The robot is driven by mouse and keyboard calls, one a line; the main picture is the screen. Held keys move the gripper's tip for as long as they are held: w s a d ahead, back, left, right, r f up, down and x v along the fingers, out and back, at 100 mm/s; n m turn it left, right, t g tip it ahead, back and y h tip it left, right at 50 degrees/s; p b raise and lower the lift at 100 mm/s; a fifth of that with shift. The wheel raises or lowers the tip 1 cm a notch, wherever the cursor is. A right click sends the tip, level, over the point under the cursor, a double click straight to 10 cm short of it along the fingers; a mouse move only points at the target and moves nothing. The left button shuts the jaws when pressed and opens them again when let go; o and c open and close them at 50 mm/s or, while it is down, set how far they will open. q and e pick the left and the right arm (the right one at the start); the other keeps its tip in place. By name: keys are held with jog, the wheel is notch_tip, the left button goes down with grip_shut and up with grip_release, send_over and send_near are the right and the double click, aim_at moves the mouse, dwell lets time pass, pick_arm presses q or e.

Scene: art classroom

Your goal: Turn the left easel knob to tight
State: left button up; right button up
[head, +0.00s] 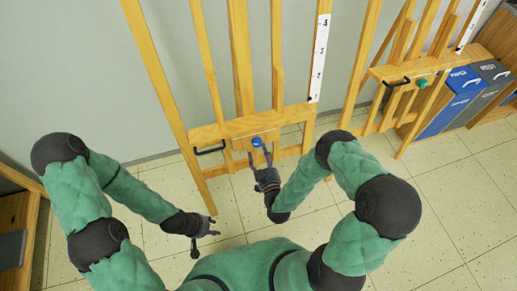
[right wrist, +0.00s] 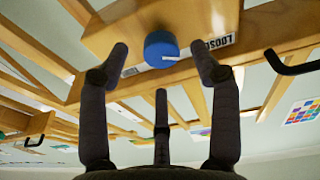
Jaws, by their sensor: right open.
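The left easel (head: 243,70) is pale wood and carries a blue round knob (head: 257,142) on its crossbar. In the right wrist view the blue knob (right wrist: 160,44) has a white pointer mark angled down and right. A label reading LOOSE (right wrist: 222,42) is to its right, partly hidden by a finger. My right gripper (head: 259,154) is open, with its fingertips on either side of the knob and gaps showing between; I cannot tell how deep they reach. My left gripper (head: 206,241) is open and empty, low and left, away from the easel.
A black handle (head: 210,149) sticks out on the crossbar left of the knob. A second easel (head: 397,70) with a green knob (head: 421,83) stands to the right, near blue and grey bins (head: 460,88). A wooden cabinet (head: 20,225) stands at far left. Tiled floor is open at right.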

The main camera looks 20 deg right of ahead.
aim_at(258, 145)
jog(key=shift+w+b, duration=0.3)
jog(key=shift+w, duration=1.3)
jog(key=c, duration=1.1)
